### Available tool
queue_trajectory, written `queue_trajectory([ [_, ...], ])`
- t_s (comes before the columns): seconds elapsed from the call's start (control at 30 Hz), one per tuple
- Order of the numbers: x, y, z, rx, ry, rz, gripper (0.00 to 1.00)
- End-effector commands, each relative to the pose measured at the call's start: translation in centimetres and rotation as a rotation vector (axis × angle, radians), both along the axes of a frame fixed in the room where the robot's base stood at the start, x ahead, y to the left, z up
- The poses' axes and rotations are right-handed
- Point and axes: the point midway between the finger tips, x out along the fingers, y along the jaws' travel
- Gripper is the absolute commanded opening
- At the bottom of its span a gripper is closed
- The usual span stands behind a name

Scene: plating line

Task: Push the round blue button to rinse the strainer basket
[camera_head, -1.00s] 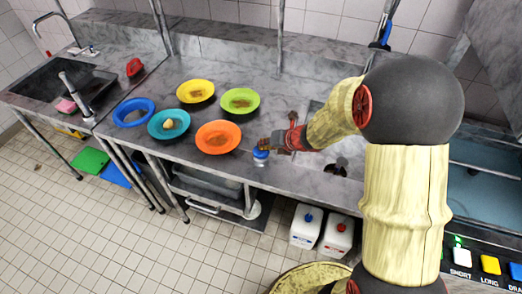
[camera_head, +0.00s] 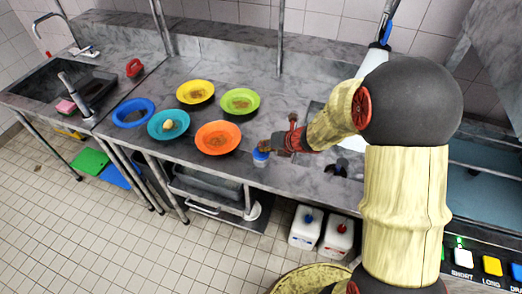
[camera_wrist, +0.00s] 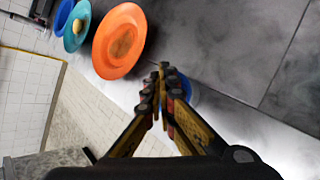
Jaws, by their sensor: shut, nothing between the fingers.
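The round blue button (camera_head: 261,153) sits on a pale base at the front edge of the steel counter. My gripper (camera_head: 265,147) is shut and empty, with its fingertips pointing down at the button's top. In the wrist view the closed fingertips (camera_wrist: 164,70) cover much of the blue round shape (camera_wrist: 191,96) behind them. They look to be touching or very close to it; exact contact is hidden. A white stream (camera_head: 375,60) runs down from the blue-handled sprayer (camera_head: 386,29) behind my arm. The strainer basket cannot be made out; my arm hides much of that area.
Several coloured plates stand left of the button, the orange plate (camera_head: 218,138) nearest. White jugs (camera_head: 305,227) stand on the floor below. A panel with a white SHORT key (camera_head: 463,258) and a blue key (camera_head: 516,271) is at lower right.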

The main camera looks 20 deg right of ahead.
Motion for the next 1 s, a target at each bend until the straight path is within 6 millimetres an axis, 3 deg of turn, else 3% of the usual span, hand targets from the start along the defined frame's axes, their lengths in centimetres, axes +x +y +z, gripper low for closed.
queue_trajectory([
  [0.43,-0.1,0.0,2.2,0.0,0.001,0.001,0.0],
  [1.0,0.0,0.0,3.3,0.0,0.0,0.0,0.0],
])
